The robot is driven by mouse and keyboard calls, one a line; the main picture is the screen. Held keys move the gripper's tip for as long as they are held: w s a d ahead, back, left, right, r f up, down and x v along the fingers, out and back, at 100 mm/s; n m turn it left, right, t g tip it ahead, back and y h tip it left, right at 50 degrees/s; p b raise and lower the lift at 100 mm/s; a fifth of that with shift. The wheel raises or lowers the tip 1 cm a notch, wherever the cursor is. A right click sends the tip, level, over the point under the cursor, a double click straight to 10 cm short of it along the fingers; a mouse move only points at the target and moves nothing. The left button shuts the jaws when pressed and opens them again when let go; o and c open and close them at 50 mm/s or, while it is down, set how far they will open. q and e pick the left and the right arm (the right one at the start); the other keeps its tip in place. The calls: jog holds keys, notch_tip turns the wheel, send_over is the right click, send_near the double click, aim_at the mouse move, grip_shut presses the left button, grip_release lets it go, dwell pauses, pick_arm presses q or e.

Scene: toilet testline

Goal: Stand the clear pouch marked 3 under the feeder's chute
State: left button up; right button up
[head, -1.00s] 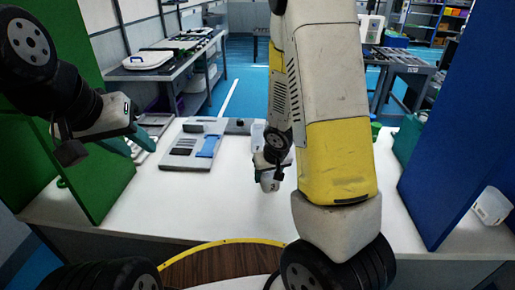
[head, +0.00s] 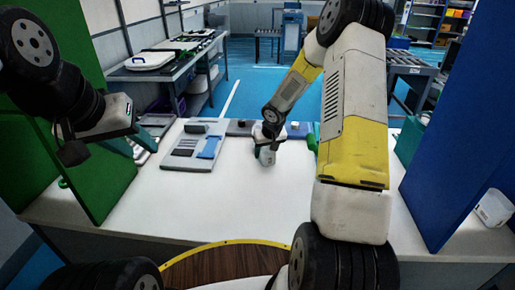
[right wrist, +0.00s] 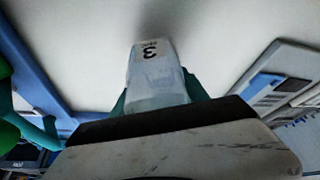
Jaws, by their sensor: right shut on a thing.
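The clear pouch marked 3 (right wrist: 156,82) is held between the teal fingers of my right gripper (right wrist: 157,100), which is shut on it. Its label, with the 3, faces the camera in the right wrist view. In the head view the pouch (head: 266,157) shows as a small pale shape below my right gripper (head: 268,146), over the far middle of the white table. Whether it touches the table I cannot tell. My left gripper (head: 132,142) is open and empty at the left, away from the pouch. I cannot make out the feeder's chute for certain.
A grey panel with blue parts (head: 196,147) lies left of the pouch. Green (head: 95,150) and blue (head: 445,130) walls flank the table. The front middle is clear.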

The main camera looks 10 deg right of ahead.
jog(key=shift+f, duration=1.65)
jog(key=shift+f, duration=0.1)
jog(key=o, duration=1.3)
